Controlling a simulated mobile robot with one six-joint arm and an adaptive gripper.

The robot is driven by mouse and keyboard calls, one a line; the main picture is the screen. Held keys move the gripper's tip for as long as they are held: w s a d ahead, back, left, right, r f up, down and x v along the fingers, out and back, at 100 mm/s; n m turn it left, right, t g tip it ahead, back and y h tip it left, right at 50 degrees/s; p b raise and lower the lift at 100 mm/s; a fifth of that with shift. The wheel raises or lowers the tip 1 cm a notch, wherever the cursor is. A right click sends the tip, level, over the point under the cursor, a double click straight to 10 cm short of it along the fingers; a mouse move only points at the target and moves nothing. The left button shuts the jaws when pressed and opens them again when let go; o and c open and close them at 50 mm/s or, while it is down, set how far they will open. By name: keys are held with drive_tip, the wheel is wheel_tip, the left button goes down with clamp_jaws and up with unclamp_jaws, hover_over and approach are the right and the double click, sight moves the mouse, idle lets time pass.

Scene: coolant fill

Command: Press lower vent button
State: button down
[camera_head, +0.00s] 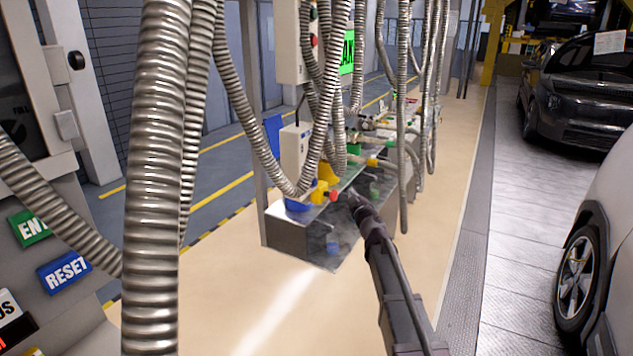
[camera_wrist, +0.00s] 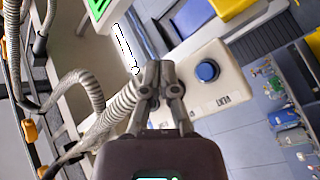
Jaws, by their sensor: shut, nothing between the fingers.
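In the wrist view a pale control box carries a round blue button (camera_wrist: 207,71) with a small dark label beside it. The label is turned and too small to read surely. My gripper (camera_wrist: 159,66) is shut and empty, its fingertips left of this button in the picture and overlapping the box. A bit of blue shows behind the fingers, mostly hidden. I cannot tell whether the fingertips touch the box. In the head view my gripper (camera_head: 347,197) is small, by the metal bench; a pale box (camera_head: 295,150) stands behind it, its buttons unclear.
Ribbed metal hoses (camera_head: 155,180) hang in front of the bench and close to the arm. A metal bench (camera_head: 300,242) holds coloured fittings. A control panel with a RESET button (camera_head: 64,271) is at left. Cars (camera_head: 580,95) stand at right. The beige floor is open.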

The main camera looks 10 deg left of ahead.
drive_tip(key=shift+a+r+n+y, duration=0.15)
drive_tip(key=shift+a+n+y, duration=0.35)
drive_tip(key=shift+a, duration=0.15)
drive_tip(key=shift+w+a, duration=0.15)
drive_tip(key=w+a, duration=0.2)
drive_tip(key=a, duration=0.6)
drive_tip(key=shift+w, duration=0.4)
drive_tip(key=shift+w+a, duration=0.35)
drive_tip(key=shift+a, duration=0.5)
idle(2.5)
drive_tip(key=shift+d, duration=0.15)
drive_tip(key=shift+s+d, duration=0.35)
drive_tip(key=shift+d, duration=0.35)
drive_tip(key=shift+d, duration=0.15)
idle(0.3)
drive_tip(key=shift+s+d, duration=0.3)
drive_tip(key=shift+d, duration=0.45)
drive_tip(key=shift+s+d, duration=0.25)
drive_tip(key=shift+d, duration=0.5)
drive_tip(key=shift+s+d, duration=0.3)
drive_tip(key=shift+d, duration=0.45)
